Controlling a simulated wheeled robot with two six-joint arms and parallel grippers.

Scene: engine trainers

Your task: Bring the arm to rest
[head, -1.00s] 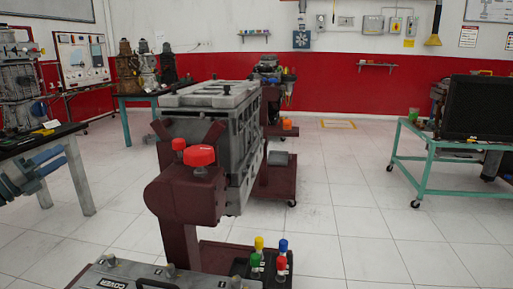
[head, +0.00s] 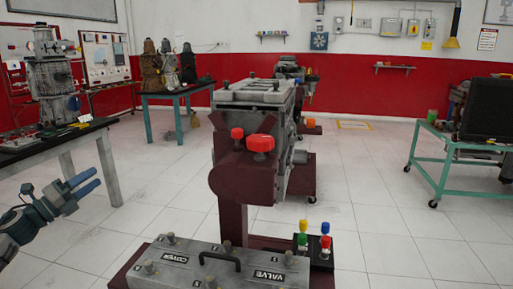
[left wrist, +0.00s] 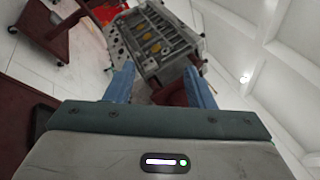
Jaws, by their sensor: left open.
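My left gripper (head: 96,179) is at the left of the head view, its two blue fingers apart with nothing between them. It is beside the left table and well apart from the engine block (head: 262,95) on its maroon stand. In the left wrist view the gripper (left wrist: 161,85) has its fingers spread. The engine block (left wrist: 157,42) shows beyond the fingertips, and I see no contact. My right gripper is in neither view.
A work table (head: 62,146) is at left; a green-framed cart (head: 441,184) is at right.

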